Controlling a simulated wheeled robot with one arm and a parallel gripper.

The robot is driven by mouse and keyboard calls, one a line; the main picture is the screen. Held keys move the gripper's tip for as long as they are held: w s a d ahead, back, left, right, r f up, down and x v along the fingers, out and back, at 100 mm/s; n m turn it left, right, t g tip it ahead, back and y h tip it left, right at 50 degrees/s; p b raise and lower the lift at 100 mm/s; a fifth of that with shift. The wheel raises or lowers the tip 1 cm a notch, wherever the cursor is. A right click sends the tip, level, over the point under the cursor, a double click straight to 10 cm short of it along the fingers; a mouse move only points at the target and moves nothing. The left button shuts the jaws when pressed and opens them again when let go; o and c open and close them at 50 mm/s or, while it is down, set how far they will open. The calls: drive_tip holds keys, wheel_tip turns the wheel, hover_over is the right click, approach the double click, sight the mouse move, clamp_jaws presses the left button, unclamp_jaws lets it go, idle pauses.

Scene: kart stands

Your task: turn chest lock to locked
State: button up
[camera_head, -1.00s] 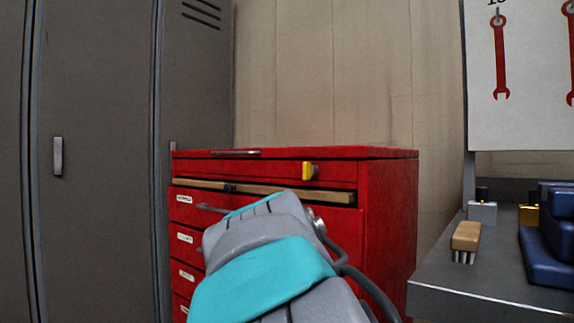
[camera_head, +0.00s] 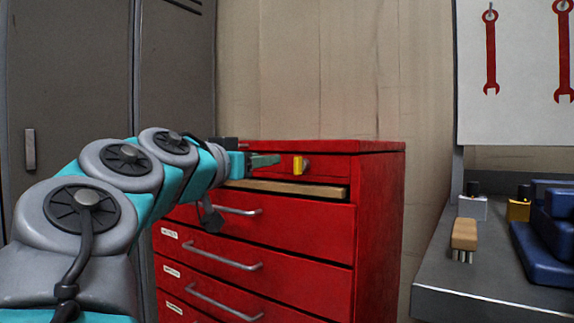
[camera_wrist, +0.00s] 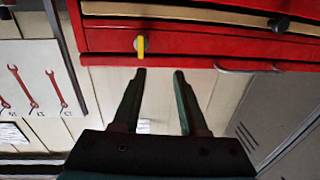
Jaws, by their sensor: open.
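The red chest (camera_head: 376,220) stands at the centre against the wall. Its lock is a small yellow knob (camera_head: 298,165) on a round metal base at the right of the top drawer front. The knob's long side looks upright. The wrist view also shows the yellow knob (camera_wrist: 141,46), just beyond the tip of the left finger. My gripper (camera_head: 268,160) is beside the chest front, left of the knob in the head view. In the wrist view my gripper (camera_wrist: 160,74) has its two fingers apart with nothing between them. The fingers appear clear of the knob.
Below the lock drawer is a wooden strip (camera_head: 310,191), then several drawers with metal handles (camera_head: 225,265). Grey lockers (camera_head: 75,90) stand at the left. A grey bench (camera_head: 470,290) at the right holds a brush (camera_head: 464,236) and a blue vise-like thing (camera_head: 545,235).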

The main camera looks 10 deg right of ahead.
sight(296, 164)
drive_tip(key=shift+m+g+h, duration=0.5)
drive_tip(key=shift+g+h, duration=0.2)
drive_tip(key=w+d, duration=0.1)
drive_tip(key=d, duration=0.1)
drive_tip(key=w+d, duration=0.1)
drive_tip(key=d, duration=0.2)
drive_tip(key=w+d+f, duration=0.1)
drive_tip(key=w+d, duration=0.1)
drive_tip(key=shift+d+f, duration=0.1)
drive_tip(key=shift+d, duration=0.05)
clamp_jaws()
